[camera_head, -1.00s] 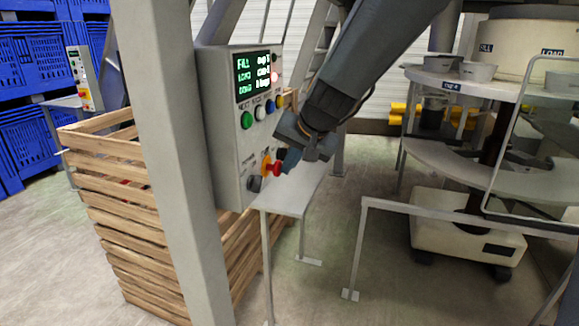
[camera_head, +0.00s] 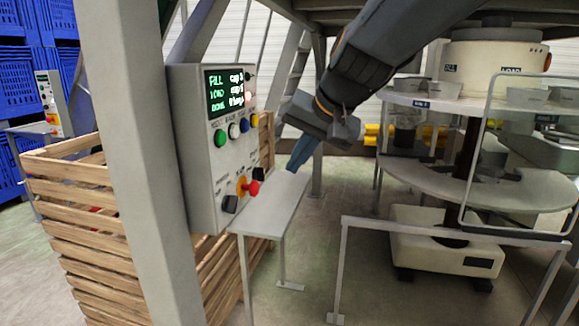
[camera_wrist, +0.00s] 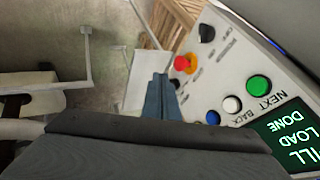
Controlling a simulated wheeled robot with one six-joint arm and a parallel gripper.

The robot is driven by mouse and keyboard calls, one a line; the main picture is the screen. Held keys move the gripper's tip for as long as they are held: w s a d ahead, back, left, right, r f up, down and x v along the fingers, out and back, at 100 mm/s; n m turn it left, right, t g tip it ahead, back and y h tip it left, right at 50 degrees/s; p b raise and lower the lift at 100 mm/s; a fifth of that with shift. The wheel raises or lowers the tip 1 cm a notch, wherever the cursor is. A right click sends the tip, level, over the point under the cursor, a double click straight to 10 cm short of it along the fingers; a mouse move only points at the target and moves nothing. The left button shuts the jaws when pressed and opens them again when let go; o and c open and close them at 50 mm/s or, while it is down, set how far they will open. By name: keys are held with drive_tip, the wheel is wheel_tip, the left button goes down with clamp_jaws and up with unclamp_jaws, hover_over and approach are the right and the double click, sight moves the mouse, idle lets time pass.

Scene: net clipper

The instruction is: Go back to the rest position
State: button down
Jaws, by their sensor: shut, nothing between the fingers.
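My gripper (camera_head: 299,154) is shut and empty, its blue fingers pressed together and pointing down to the left. It is in the air to the right of the control panel (camera_head: 192,170), apart from it and above a small grey shelf (camera_head: 272,206). In the wrist view, the closed fingers (camera_wrist: 160,98) are beside the panel's face, with the red knob (camera_wrist: 185,63) and green button (camera_wrist: 258,88) to their right. The panel's lit screen (camera_head: 228,93) shows green lines reading FILL, LOAD and DONE.
A grey post (camera_head: 130,150) and a slatted wooden crate (camera_head: 75,215) stand left of the panel. A round two-level grey table (camera_head: 470,185) with cups is at the right, behind a metal rail (camera_head: 440,232). Blue crates (camera_head: 20,70) are stacked far left.

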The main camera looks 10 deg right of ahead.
drive_tip(key=shift+f, duration=0.1)
drive_tip(key=s+d+f+n+g+h, duration=0.1)
drive_tip(key=s+d+f+g, duration=0.2)
drive_tip(key=s+f, duration=0.5)
drive_tip(key=s+d+f+n+g+h, duration=0.2)
drive_tip(key=s+d+f, duration=0.3)
drive_tip(key=s+f, duration=0.4)
wheel_tip(320, 180, down, 8)
drive_tip(key=shift+s+d+r+g, duration=0.15)
drive_tip(key=shift+d+g, duration=0.2)
drive_tip(key=shift+g, duration=0.25)
